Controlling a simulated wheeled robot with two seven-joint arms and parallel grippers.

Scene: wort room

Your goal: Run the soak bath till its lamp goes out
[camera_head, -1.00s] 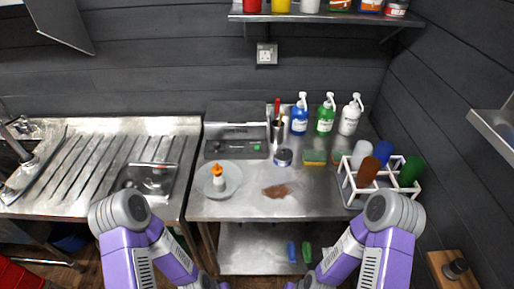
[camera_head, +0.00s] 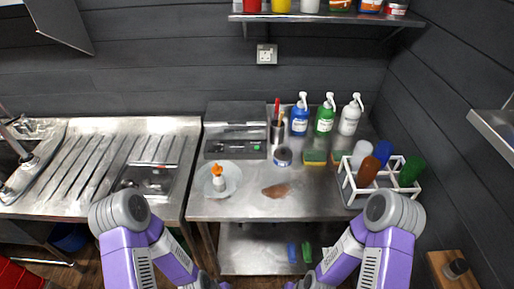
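A grey box-shaped unit (camera_head: 222,147), which looks like the soak bath, stands at the back left of the steel table against the wall. Its front has a dark panel and a small green spot (camera_head: 257,148) near the right end, which may be a lamp or a button. I cannot tell whether it is lit. Inside the unit is hidden from this view. My two arms come in at the bottom left and bottom right and bend down past the lower edge. Both grippers are out of view.
A plate (camera_head: 234,188) with an orange-capped bottle, a brown smear (camera_head: 276,191), a tin (camera_head: 283,156) and sponges (camera_head: 315,157) are on the table (camera_head: 310,207). Pump bottles (camera_head: 325,117) stand behind. A white rack (camera_head: 352,191) holds coloured cylinders at right. A sink drainer (camera_head: 90,150) is at left.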

